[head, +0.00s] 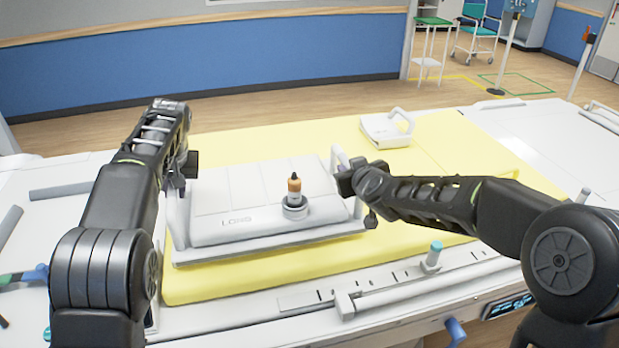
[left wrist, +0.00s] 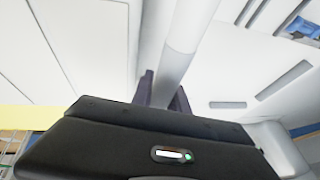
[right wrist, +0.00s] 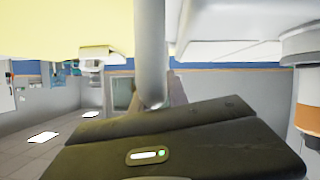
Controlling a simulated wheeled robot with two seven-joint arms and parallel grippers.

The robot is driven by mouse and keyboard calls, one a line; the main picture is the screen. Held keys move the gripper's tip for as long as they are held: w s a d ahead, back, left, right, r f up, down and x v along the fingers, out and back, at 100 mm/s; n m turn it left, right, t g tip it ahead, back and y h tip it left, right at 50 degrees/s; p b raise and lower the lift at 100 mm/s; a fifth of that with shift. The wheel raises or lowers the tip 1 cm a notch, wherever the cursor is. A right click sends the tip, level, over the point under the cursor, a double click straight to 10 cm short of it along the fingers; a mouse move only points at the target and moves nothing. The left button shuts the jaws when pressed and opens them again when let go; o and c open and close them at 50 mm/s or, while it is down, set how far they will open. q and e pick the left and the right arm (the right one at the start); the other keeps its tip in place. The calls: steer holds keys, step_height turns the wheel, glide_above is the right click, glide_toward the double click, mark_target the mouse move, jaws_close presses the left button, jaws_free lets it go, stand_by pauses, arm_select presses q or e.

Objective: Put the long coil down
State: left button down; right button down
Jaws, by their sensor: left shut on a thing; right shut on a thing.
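The long coil (head: 262,188) is a wide white slab marked "LONG", with a handle at each end. It is over the yellow mat (head: 440,143); I cannot tell whether it touches the mat. My left gripper (head: 184,178) is shut on its left handle, a pale bar (left wrist: 190,40) in the left wrist view. My right gripper (head: 358,184) is shut on its right handle (head: 340,163), a grey bar (right wrist: 151,50) in the right wrist view.
A smaller white coil (head: 385,130) with a handle lies at the back of the mat. A teal-topped peg (head: 433,256) and rails line the table's front edge. The mat's right part is clear. A green-topped stand (head: 432,22) and a chair stand beyond.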

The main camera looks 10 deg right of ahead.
arm_select(q)
steer(key=shift+f+b, duration=0.7)
arm_select(e)
steer(key=shift+f, duration=0.6)
arm_select(q)
steer(key=c, duration=1.7)
jaws_free()
steer(key=shift+f, duration=0.2)
arm_select(e)
steer(key=c, duration=1.7)
jaws_free()
steer(key=shift+f, duration=0.3)
arm_select(q)
steer(key=o, duration=0.3)
steer(key=shift+s+r, duration=0.15)
steer(key=shift+s, duration=0.05)
arm_select(e)
steer(key=o, duration=0.3)
steer(key=shift+s+r, duration=0.15)
steer(key=shift+s, duration=0.05)
arm_select(q)
steer(key=shift+o, duration=0.6)
steer(key=shift+w, duration=0.1)
arm_select(e)
steer(key=shift+o, duration=0.6)
steer(key=shift+w, duration=0.1)
arm_select(q)
steer(key=v, duration=1.2)
